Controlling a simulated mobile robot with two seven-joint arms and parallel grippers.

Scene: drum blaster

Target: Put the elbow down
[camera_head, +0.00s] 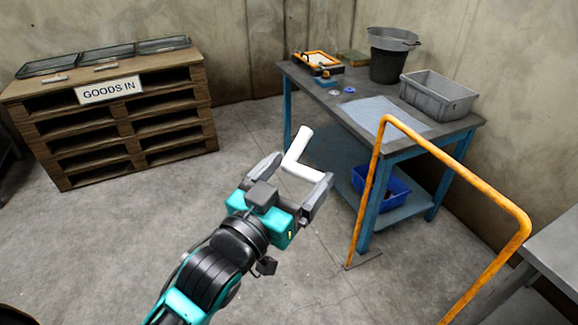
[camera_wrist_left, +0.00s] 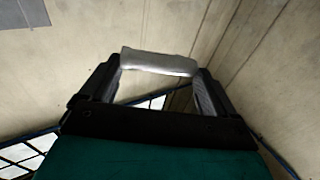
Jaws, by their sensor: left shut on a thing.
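The elbow (camera_head: 298,158) is a white bent pipe piece. My left gripper (camera_head: 290,178) is shut on it and holds it in the air above the concrete floor, left of the workbench. One leg of the elbow points up and the other runs across toward the right finger. In the left wrist view the elbow (camera_wrist_left: 158,62) shows as a pale bar between the fingertips of my left gripper (camera_wrist_left: 156,80). My right gripper is in neither view.
The workbench (camera_head: 455,134) carries a grey bin (camera_head: 438,98), a dark bucket (camera_head: 390,60), a pale sheet (camera_head: 372,113) and an orange-framed item (camera_head: 318,62). An orange rail (camera_head: 460,175) stands before it. A pallet stack (camera_head: 130,125) marked GOODS IN holds trays at left. The floor between is clear.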

